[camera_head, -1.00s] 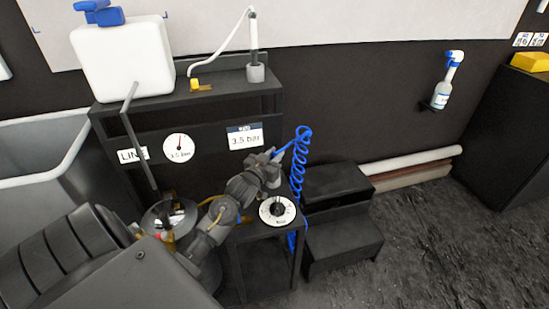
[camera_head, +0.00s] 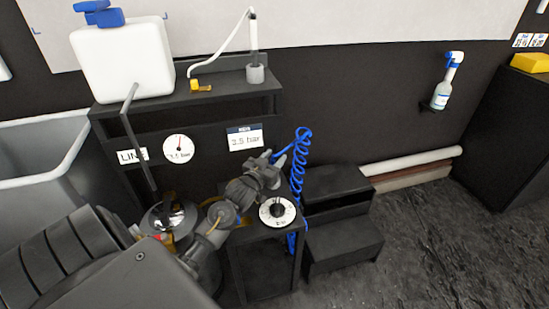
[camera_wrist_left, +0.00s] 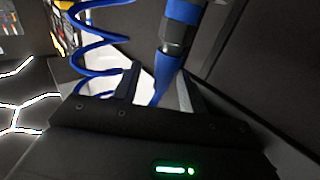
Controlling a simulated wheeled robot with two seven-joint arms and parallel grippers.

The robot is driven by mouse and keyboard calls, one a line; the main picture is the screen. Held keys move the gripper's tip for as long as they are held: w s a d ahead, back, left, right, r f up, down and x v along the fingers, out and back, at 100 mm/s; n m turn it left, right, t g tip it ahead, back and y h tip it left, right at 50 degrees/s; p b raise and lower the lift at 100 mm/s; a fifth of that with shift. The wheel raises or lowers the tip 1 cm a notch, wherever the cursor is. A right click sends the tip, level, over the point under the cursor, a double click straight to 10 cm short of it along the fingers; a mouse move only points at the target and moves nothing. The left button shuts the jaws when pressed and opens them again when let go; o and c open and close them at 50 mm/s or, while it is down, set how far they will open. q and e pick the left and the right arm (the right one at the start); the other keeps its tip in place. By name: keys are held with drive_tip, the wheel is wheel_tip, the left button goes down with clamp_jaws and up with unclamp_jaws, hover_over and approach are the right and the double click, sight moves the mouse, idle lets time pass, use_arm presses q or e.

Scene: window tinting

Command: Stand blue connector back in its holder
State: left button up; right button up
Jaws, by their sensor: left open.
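The blue connector (camera_wrist_left: 177,38) shows at the top of the left wrist view, with a blue sleeve, a dark collar and blue hose (camera_wrist_left: 165,75) running from it. My left gripper (camera_head: 277,158) is open, beside the blue coiled hose (camera_head: 299,165) in the head view. In the left wrist view the hose passes between the spread fingers of my gripper (camera_wrist_left: 161,85), and the connector body lies beyond the fingertips. In the head view the connector is too small to make out clearly. I cannot tell its holder apart. My right gripper is out of view.
A small black stand with a round dial (camera_head: 278,211) is below my left gripper. Behind is a black shelf bench (camera_head: 225,95) with a white tank (camera_head: 125,60) and gauge (camera_head: 178,148). Black steps (camera_head: 343,240) stand to the right. Open floor lies farther right.

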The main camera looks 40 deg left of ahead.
use_arm(q)
drive_tip(key=s, duration=0.2)
drive_tip(key=s+d, duration=0.1)
drive_tip(key=s, duration=0.2)
drive_tip(key=shift+s, duration=0.3)
drive_tip(key=shift+s+d, duration=0.1)
drive_tip(key=shift+s, duration=0.45)
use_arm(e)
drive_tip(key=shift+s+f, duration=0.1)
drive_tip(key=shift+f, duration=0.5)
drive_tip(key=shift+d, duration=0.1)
